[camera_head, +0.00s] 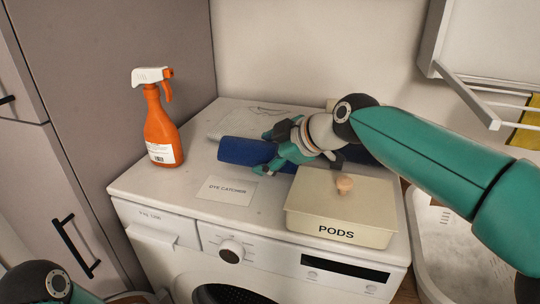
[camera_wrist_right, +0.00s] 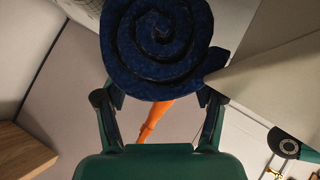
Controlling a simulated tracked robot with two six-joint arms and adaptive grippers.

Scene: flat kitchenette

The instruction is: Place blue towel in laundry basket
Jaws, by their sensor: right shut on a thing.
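The blue towel (camera_head: 246,151) is rolled up and lies on top of the washing machine (camera_head: 190,185), towards the back. My right gripper (camera_head: 272,153) comes from the right and is shut on the towel; the gripper and arm hide part of the roll. In the right wrist view the spiral end of the towel (camera_wrist_right: 158,45) shows between the fingers of the right gripper (camera_wrist_right: 160,97). A white open-topped container (camera_head: 428,222) stands right of the machine; I cannot tell for sure that it is the laundry basket. My left gripper is out of view.
An orange spray bottle (camera_head: 160,130) stands at the machine's left edge. A lidded PODS box (camera_head: 330,205) stands at the front right, just below my right arm. A dye catcher sheet (camera_head: 227,190) lies flat in front. A drying rack (camera_head: 475,90) hangs at the upper right.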

